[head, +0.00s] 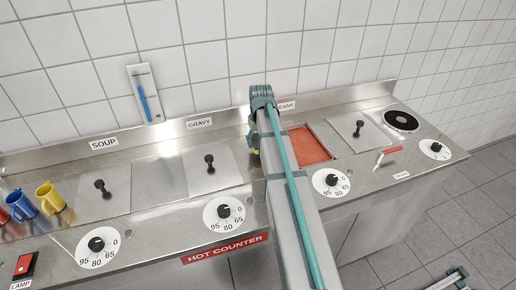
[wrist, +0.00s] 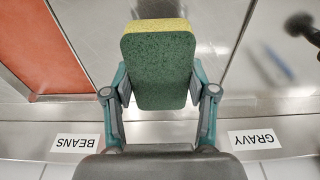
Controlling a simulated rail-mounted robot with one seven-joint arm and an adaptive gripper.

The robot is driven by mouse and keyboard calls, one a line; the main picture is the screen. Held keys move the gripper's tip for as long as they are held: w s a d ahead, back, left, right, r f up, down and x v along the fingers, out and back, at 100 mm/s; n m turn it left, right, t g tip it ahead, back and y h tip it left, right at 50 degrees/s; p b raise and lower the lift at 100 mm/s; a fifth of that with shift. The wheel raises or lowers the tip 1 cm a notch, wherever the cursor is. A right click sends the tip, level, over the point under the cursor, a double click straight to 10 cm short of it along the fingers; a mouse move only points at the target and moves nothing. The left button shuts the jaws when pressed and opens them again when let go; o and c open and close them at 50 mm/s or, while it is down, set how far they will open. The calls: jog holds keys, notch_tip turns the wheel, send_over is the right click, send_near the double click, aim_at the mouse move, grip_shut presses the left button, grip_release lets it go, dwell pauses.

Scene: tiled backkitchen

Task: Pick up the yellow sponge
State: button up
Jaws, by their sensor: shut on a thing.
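The sponge (wrist: 158,70) is between the fingers of my gripper (wrist: 159,90) in the wrist view. Its dark green scouring side faces the camera and a yellow strip shows along its top edge. Both fingers press on its sides. The steel counter is beneath it; the wrist view does not show clearly how high the sponge is above it. In the head view, my arm hides most of the gripper (head: 254,140), and only a small yellow bit of the sponge (head: 258,151) shows at its left side, near the back of the counter.
An open well with orange-red contents (head: 310,145) is right of my arm. Lidded soup (head: 103,188) and gravy (head: 209,170) wells are to the left. A yellow mug (head: 49,197) and a blue mug (head: 22,204) stand far left. A red-handled tool (head: 389,152) and a round hotplate (head: 401,120) are right.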

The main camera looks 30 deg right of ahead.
jog(key=s+a+r+b, duration=0.2)
jog(key=s+r, duration=0.2)
jog(key=s, duration=0.2)
jog(key=s+a+r+b, duration=0.1)
jog(key=s+a+r, duration=0.2)
jog(key=s+r, duration=0.2)
jog(key=shift+s+a+r+b, duration=0.2)
jog(key=shift+s+a+b, duration=0.15)
jog(key=shift+s, duration=0.45)
jog(key=c, duration=0.3)
jog(key=shift+r, duration=0.1)
jog(key=shift+r+p, duration=0.2)
jog(key=shift+p, duration=0.45)
